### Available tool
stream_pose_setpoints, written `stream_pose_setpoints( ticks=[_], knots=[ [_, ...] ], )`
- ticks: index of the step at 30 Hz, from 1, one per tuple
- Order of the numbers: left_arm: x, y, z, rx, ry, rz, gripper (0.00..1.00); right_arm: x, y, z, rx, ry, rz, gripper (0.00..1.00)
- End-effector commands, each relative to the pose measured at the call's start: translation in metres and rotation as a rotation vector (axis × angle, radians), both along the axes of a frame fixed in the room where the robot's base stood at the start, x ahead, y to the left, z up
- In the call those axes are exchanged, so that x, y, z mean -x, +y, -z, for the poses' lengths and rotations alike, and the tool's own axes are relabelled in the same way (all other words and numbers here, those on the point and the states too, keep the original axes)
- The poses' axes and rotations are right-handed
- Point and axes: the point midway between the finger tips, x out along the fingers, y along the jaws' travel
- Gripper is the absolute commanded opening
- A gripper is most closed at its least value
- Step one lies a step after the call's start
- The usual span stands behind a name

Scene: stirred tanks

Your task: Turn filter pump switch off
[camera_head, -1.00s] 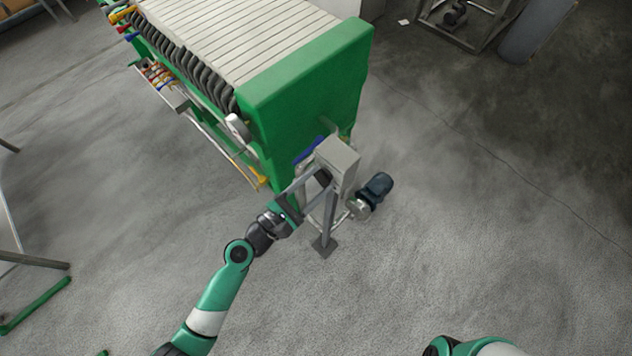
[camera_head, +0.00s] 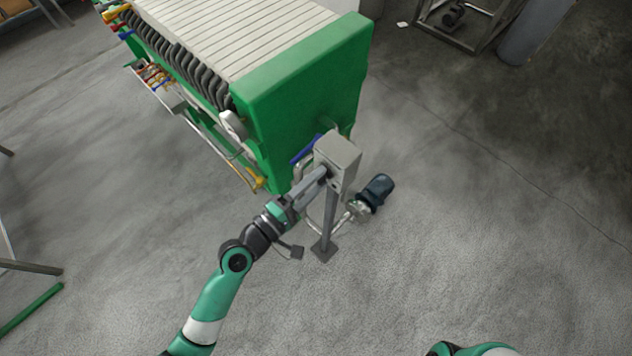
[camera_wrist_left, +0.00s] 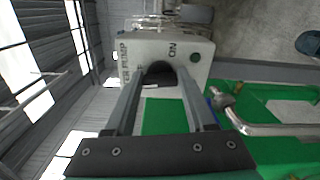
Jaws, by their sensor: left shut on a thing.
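The switch box (camera_head: 338,152) is a light grey box on a post at the end of the green filter press. The dark switch knob (camera_wrist_left: 159,70) is on that face, between my left fingers. My left gripper (camera_head: 323,174), also in the left wrist view (camera_wrist_left: 160,84), is shut on the knob. The fingers hide part of it. My right arm shows only at the bottom edge; its gripper is out of view.
The green filter press (camera_head: 305,85) stands behind the box. A dark pump motor (camera_head: 377,189) sits low to the right of the post (camera_head: 328,225). A blue-handled valve (camera_head: 305,151) is close to the box's left side. The grey floor in front is open.

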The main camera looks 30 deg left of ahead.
Motion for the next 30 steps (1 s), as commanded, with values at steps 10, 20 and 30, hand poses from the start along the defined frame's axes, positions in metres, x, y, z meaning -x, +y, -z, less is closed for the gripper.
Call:
stream_pose_setpoints(
  ticks=[10, 20, 30],
  knots=[
    [0.0000, -0.0002, 0.0010, -0.135, -0.045, 0.000, 0.00, 0.0000, 0.0000, 0.0076, 0.000, 0.000, 0.000, 0.50],
    [0.0000, -0.0002, 0.0004, -0.156, -0.053, 0.000, 0.00, 0.0000, 0.0000, 0.0081, 0.000, 0.000, 0.000, 0.50],
    [-0.0001, -0.0001, 0.0004, -0.155, -0.052, 0.000, 0.80, 0.0000, 0.0000, 0.0081, 0.000, 0.000, 0.000, 0.50]
  ],
)
